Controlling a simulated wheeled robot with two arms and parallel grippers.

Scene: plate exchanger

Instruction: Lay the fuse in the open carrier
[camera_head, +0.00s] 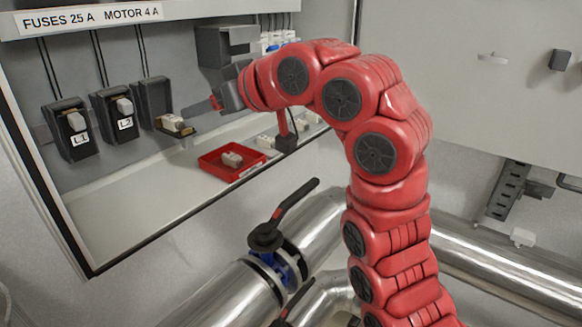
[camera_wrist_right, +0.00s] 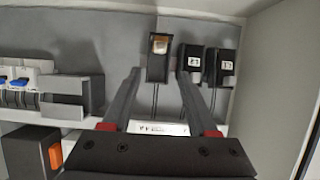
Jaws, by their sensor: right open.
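The open carrier (camera_head: 190,132) is the rightmost of three black fuse holders and hangs tilted out from its base. A pale fuse with a brass-coloured part (camera_head: 173,122) lies on it. In the wrist view the fuse (camera_wrist_right: 159,43) shows at the far end of the dark carrier (camera_wrist_right: 157,72). My right gripper (camera_head: 189,109) is open and just right of the carrier in the head view. In the wrist view its fingers (camera_wrist_right: 159,75) stand apart, pointing toward the carrier, with nothing gripped. Exact seating of the fuse is too small to tell. My left gripper is not seen.
Closed holders L1 (camera_head: 74,132) and L2 (camera_head: 121,112) stand to the left. A red tray (camera_head: 207,168) with a pale fuse (camera_head: 232,158) sits on the cabinet floor. A grey box (camera_head: 213,45) is above my wrist. Pipes and a black-handled valve (camera_head: 268,237) lie below.

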